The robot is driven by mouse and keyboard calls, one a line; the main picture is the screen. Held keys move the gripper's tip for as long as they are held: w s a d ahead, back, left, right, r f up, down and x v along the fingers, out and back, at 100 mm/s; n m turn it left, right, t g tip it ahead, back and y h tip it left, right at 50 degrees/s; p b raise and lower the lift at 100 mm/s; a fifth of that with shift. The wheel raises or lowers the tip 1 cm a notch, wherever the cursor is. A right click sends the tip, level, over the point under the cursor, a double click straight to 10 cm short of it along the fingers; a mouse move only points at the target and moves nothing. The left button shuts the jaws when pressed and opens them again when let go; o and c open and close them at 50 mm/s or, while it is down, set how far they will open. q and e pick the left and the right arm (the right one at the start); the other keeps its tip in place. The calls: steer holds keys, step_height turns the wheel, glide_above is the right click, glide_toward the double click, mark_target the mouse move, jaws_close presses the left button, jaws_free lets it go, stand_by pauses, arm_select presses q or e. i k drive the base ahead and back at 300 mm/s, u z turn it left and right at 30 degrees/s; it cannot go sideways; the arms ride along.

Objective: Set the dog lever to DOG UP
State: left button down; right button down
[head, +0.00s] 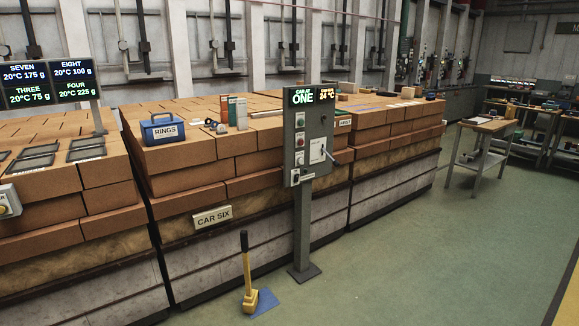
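A grey control post (308,140) stands in front of the brick-loaded car. Its display reads CAR AT ONE and 24 °C, with several buttons and small switches below. A small lever (329,156) sticks out at the right of a white plate on the post; the plate's lettering is too small to read. A tall handle with a yellow base (249,288) stands nearly upright on the floor beside a blue patch. No readable DOG UP label shows, so I cannot tell which is the dog lever. Neither of my grippers is in view.
Brick stacks on cars fill the left and middle; one is labelled CAR SIX (212,217). A blue RINGS box (163,129) sits on top. Green floor (430,260) is clear at right, before a small table (488,127).

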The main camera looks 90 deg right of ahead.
mark_target(335, 163)
steer(key=z, duration=3.2)
